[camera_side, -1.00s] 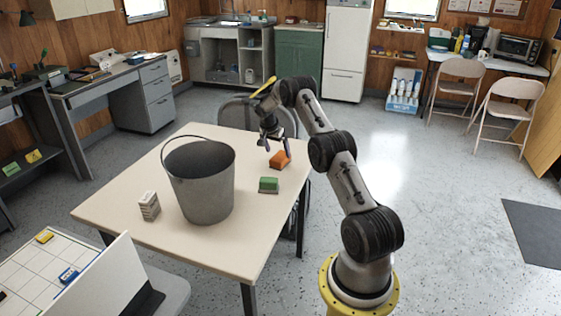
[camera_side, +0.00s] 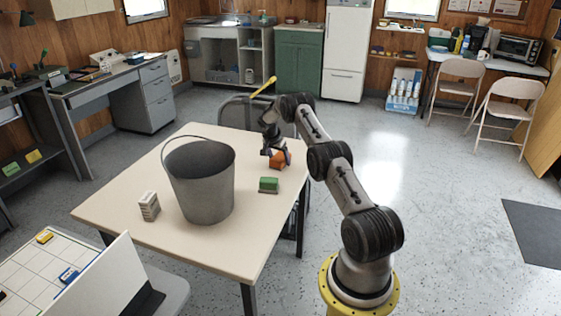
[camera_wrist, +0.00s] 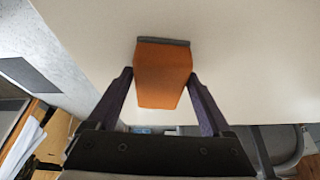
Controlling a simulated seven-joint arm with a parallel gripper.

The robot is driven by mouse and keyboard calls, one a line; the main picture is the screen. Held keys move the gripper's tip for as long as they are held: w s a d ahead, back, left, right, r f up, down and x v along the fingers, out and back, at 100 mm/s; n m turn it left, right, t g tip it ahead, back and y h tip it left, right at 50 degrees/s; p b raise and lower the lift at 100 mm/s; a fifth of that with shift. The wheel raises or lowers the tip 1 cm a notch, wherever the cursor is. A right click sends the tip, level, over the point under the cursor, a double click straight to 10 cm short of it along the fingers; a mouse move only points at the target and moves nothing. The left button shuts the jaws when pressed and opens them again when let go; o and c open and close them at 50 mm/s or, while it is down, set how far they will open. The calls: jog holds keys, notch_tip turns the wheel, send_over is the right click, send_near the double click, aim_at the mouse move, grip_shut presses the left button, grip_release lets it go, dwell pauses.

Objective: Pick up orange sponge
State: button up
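The orange sponge (camera_side: 278,160) lies on the far right part of the cream table. In the wrist view the sponge (camera_wrist: 162,76) is a wedge-like orange block with a grey edge strip at its far end. My gripper (camera_side: 276,153) is down at the sponge.
A grey metal bucket (camera_side: 206,190) stands mid-table, left of the sponge. A green block (camera_side: 268,185) lies in front of the sponge, and a white-grey block (camera_side: 149,206) lies left of the bucket. A chair (camera_side: 237,113) stands behind the table. The front table area is clear.

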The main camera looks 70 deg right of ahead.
jog(key=c, duration=0.9)
jog(key=shift+c, duration=0.2)
